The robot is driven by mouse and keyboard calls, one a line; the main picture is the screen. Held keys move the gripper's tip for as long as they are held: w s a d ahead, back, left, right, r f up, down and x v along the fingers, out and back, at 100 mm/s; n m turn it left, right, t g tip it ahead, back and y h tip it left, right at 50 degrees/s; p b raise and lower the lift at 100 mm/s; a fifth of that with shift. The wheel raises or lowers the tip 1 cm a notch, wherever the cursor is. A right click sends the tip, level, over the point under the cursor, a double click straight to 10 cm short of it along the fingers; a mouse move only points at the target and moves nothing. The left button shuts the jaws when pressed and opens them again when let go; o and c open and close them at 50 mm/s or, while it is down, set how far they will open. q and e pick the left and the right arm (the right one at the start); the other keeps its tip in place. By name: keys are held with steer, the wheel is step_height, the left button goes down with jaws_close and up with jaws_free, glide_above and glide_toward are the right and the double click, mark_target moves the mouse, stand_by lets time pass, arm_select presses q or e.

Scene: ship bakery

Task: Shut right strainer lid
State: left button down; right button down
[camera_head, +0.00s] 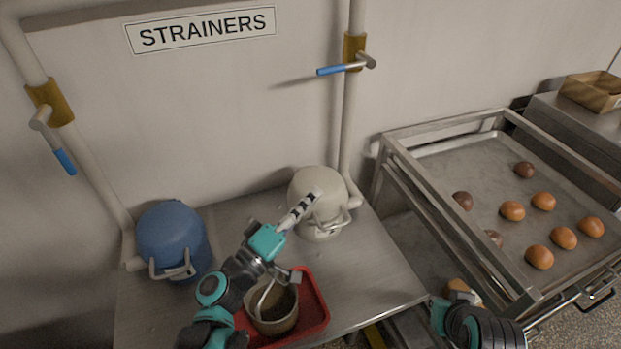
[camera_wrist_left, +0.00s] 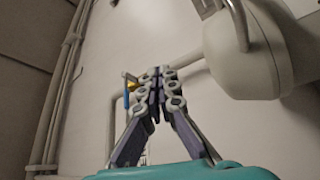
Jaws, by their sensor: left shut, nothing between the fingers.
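The right strainer (camera_head: 301,184) is a cream pot with a domed lid and a bar handle at its front, on the steel bench. It also shows in the left wrist view (camera_wrist_left: 262,65), at the upper right. The dome sits over the body; I cannot tell whether it is fully down. My left gripper (camera_head: 314,195) is shut and empty, its fingers crossing in front of the dome; I cannot tell whether they touch it. In the left wrist view the closed fingers (camera_wrist_left: 158,75) are left of the strainer. Part of my right arm shows at the bottom right; its gripper does not.
A blue strainer (camera_head: 170,230) stands at the left of the bench (camera_head: 365,265). A red tray (camera_head: 316,318) with a metal pot (camera_head: 274,322) is below my left arm. Pipes with blue-handled valves (camera_head: 336,69) run up the wall. A rack with a tray of buns (camera_head: 465,165) stands right.

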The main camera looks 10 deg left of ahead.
arm_select(q)
step_height(320, 180, up, 9)
stand_by(0.6)
